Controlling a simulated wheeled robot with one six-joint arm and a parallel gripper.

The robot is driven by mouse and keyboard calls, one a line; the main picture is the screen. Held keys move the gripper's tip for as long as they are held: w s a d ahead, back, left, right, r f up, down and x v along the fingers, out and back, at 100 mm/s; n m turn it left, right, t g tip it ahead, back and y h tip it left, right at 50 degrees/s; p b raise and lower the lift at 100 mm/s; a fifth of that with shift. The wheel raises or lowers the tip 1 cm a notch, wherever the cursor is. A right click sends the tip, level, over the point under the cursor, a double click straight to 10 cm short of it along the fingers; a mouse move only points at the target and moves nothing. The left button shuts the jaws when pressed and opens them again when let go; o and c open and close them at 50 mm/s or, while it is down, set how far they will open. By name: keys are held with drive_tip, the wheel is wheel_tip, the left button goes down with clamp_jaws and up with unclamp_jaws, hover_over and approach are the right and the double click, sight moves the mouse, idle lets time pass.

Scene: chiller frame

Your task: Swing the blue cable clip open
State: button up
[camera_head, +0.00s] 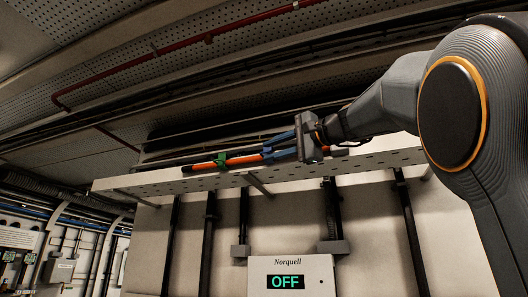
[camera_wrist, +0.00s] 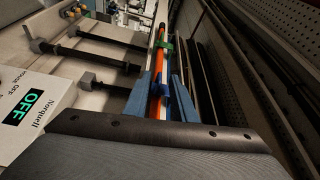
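The blue cable clip (camera_wrist: 164,88) sits on the orange cable (camera_wrist: 158,66) in the wrist view, between my two blue fingers. In the head view my fingers largely hide the clip. My gripper (camera_wrist: 161,84) is open, with one finger on each side of the cable and a gap between them. I cannot tell whether either finger touches the clip. In the head view my gripper (camera_head: 267,149) reaches leftward along the orange cable (camera_head: 245,159), above the perforated tray. The clip looks closed around the cable, but it is small.
A green clip (camera_head: 221,159) sits farther along the same cable, beyond my fingertips. The perforated tray (camera_head: 330,168) runs under the cable. Dark pipes (camera_head: 211,225) stand below it. A white Norquell box (camera_head: 308,262) reads OFF. A perforated ceiling panel and red pipe are overhead.

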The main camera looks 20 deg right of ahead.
sight(267, 152)
drive_tip(key=shift+p+x, duration=0.4)
drive_tip(key=shift+x, duration=1.4)
clamp_jaws()
drive_tip(key=shift+r, duration=0.15)
